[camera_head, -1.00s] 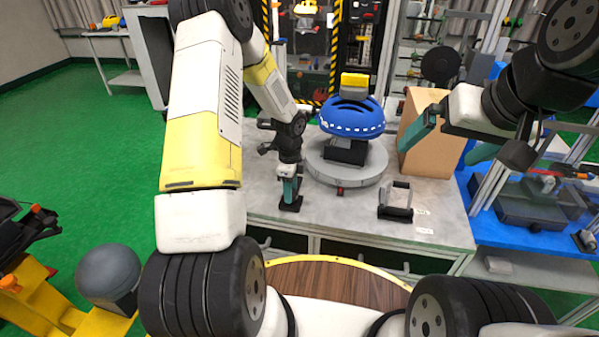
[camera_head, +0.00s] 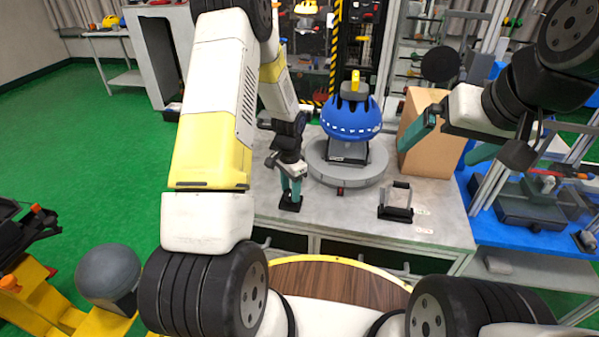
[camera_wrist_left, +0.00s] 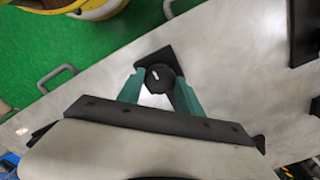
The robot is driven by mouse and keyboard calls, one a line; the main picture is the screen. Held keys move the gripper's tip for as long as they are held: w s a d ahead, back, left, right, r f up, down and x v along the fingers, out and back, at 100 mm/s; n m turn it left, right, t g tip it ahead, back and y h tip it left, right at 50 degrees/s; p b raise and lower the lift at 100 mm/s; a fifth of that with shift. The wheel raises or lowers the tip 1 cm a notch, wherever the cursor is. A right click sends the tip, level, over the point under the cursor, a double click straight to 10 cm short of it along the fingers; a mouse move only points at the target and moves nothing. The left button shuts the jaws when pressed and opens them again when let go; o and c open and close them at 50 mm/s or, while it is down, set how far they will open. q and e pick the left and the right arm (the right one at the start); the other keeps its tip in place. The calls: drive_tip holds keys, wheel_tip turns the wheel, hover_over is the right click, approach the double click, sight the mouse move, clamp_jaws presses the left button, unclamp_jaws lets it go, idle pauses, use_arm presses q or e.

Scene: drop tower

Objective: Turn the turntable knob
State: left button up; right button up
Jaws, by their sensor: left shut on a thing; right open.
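A grey round turntable (camera_head: 322,172) stands on the workbench and carries a blue helmet (camera_head: 350,122) with a yellow top part on a dark block. The turntable knob (camera_wrist_left: 160,77) is a round black knob with a white mark, on a dark plate. Its black base (camera_head: 290,203) shows at the turntable's front left. My left gripper (camera_head: 291,186) points down at the knob and is shut on it; in the left wrist view its teal fingers (camera_wrist_left: 160,92) flank the knob. My right gripper (camera_head: 438,152) is open and empty, right of the helmet.
A brown cardboard box (camera_head: 425,108) stands behind the right gripper. A small black stand with a light handle (camera_head: 396,205) is on the right of the workbench (camera_head: 345,215). A blue table (camera_head: 520,235) adjoins on the right. The front middle of the bench is clear.

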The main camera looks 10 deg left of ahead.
use_arm(q)
drive_tip(key=shift+n, duration=0.9)
drive_tip(key=o, duration=1.4)
drive_tip(key=shift+c, duration=0.2)
drive_tip(key=shift+r, duration=0.1)
drive_tip(key=shift+r, duration=3.8)
